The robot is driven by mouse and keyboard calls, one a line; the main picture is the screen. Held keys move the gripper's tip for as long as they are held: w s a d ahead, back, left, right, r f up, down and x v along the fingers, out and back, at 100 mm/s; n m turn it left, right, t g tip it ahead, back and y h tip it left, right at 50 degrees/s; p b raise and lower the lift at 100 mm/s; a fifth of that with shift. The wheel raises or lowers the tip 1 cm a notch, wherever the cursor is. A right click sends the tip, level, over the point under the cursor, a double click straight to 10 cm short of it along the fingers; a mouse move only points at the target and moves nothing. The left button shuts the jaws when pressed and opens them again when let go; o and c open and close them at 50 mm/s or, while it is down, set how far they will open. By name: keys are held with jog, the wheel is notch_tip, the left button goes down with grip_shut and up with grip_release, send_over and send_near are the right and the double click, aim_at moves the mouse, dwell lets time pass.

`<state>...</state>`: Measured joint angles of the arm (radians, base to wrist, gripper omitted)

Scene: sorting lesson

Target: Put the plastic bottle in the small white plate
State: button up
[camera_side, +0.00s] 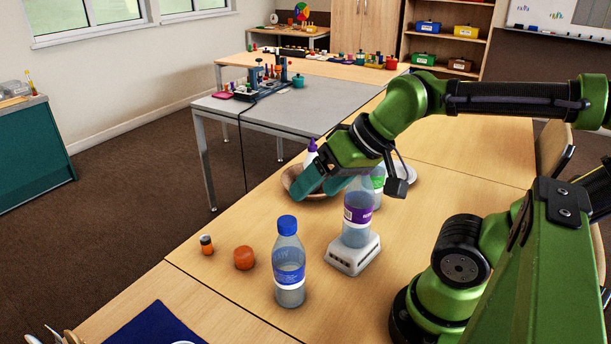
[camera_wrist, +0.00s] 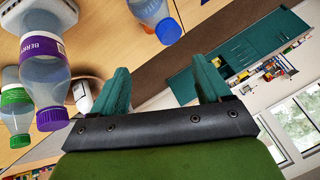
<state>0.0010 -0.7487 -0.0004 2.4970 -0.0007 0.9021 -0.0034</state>
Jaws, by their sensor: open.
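A clear bottle with a blue cap and blue label (camera_side: 289,268) stands upright on the table in front; it also shows at the top of the wrist view (camera_wrist: 152,12). A purple-labelled bottle (camera_side: 357,218) stands on a white slotted block (camera_side: 352,256); its purple cap (camera_wrist: 52,118) shows in the wrist view. A green-labelled bottle (camera_side: 379,180) is behind it, partly hidden. A pale round plate or bowl (camera_side: 411,172) is mostly hidden behind my arm. My gripper (camera_side: 322,184) is open and empty, its teal fingers over a brown bowl (camera_side: 290,181), left of the purple-labelled bottle.
A white bottle with a purple tip (camera_side: 311,151) is behind my gripper, by the brown bowl. An orange round object (camera_side: 243,258) and a small orange-and-dark cylinder (camera_side: 206,244) stand near the table's left edge. A blue mat (camera_side: 155,326) lies at the front.

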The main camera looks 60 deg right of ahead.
jog(key=shift+o, duration=1.3)
jog(key=shift+f, duration=0.1)
